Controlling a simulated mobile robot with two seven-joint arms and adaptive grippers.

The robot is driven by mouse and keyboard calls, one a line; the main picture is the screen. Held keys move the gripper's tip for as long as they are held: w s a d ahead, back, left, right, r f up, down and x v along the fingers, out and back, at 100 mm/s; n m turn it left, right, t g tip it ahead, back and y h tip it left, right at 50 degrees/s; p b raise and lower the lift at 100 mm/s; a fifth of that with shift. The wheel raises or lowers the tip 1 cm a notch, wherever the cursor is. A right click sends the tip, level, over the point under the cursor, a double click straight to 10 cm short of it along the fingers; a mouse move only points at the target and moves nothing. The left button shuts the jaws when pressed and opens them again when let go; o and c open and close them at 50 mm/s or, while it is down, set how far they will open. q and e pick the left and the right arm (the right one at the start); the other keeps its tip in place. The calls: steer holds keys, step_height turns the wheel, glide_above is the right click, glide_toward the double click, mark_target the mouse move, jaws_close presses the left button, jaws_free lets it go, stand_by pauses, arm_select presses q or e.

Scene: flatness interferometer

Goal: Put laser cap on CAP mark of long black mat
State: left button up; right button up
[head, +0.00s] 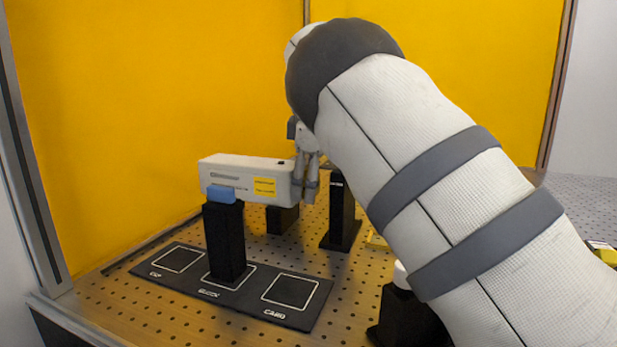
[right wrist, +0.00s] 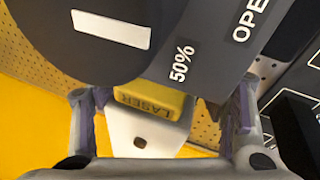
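A yellow cap marked LASER (right wrist: 150,103) sits at the end of a white body (right wrist: 140,130) in the right wrist view. My right gripper (right wrist: 168,100) is open, with its fingers apart on either side of the cap and gaps showing. In the head view the gripper (head: 308,180) is at the right end of the white housing (head: 235,173), and I cannot make out the cap there. The long black mat (head: 257,312) lies in front, with its CAP mark (head: 178,259) at the left end, bare. My left gripper is not in view.
A black post (head: 224,245) stands on the mat's middle mark, with a blue piece (head: 222,194) at its top. The right mark (head: 290,291) is empty. Another black post (head: 340,215) stands near the gripper. A dark plate marked 50% (right wrist: 205,50) is close to the cap.

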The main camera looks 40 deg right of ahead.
mark_target(307, 165)
steer(key=c, duration=0.8)
steer(key=shift+r, duration=0.6)
steer(key=shift+c, duration=0.2)
steer(key=shift+r, duration=1.8)
steer(key=shift+c, duration=0.2)
steer(key=shift+w+d+r, duration=0.1)
steer(key=shift+d+r, duration=0.05)
steer(key=shift+r, duration=0.25)
steer(key=shift+c, duration=0.3)
steer(key=shift+a+r, duration=0.2)
steer(key=shift+r, duration=0.2)
steer(key=shift+f, duration=0.1)
